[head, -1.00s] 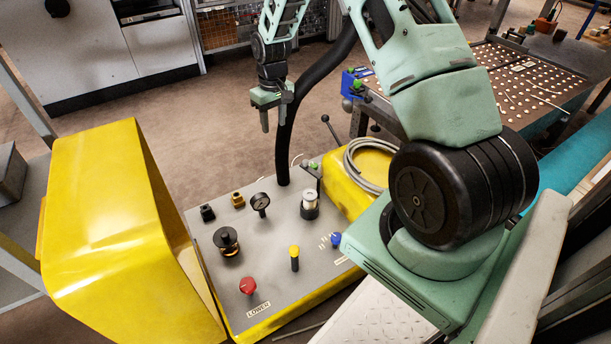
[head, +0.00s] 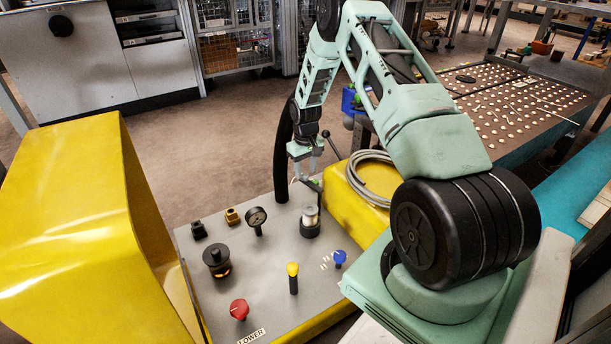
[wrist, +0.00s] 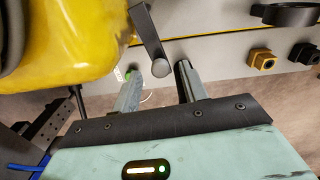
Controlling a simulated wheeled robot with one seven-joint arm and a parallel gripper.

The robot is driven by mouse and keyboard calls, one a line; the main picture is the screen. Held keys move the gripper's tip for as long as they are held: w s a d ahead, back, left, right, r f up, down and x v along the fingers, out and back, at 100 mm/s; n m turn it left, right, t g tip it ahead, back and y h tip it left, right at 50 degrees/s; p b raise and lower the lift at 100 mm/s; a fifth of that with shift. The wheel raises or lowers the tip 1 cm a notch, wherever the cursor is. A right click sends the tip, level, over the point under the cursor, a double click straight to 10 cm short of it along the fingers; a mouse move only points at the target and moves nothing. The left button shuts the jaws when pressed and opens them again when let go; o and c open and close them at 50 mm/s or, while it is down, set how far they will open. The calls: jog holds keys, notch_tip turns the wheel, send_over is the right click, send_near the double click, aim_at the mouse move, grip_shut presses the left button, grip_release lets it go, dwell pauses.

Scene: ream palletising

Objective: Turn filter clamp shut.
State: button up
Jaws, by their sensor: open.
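The filter (head: 310,218) is a small pale cylinder on a black base, on the grey panel. A dark lever that looks like its clamp handle (head: 309,186) shows just above it, partly mixed with my fingers. In the wrist view this handle (wrist: 147,32) is a dark flat bar with a round grey end. My gripper (head: 305,176) is open, pointing down over the filter. In the wrist view my gripper (wrist: 159,72) has the bar's round end between its two fingertips in the picture. I see no grip on it, and contact cannot be told.
A thick black hose (head: 282,155) rises just left of my gripper. A gauge (head: 257,217), a yellow-topped lever (head: 293,275), a red knob (head: 239,309) and a blue knob (head: 339,257) stand on the panel. A yellow cover (head: 75,220) stands at left.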

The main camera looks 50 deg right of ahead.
jog(key=shift+f, duration=0.5)
grip_shut()
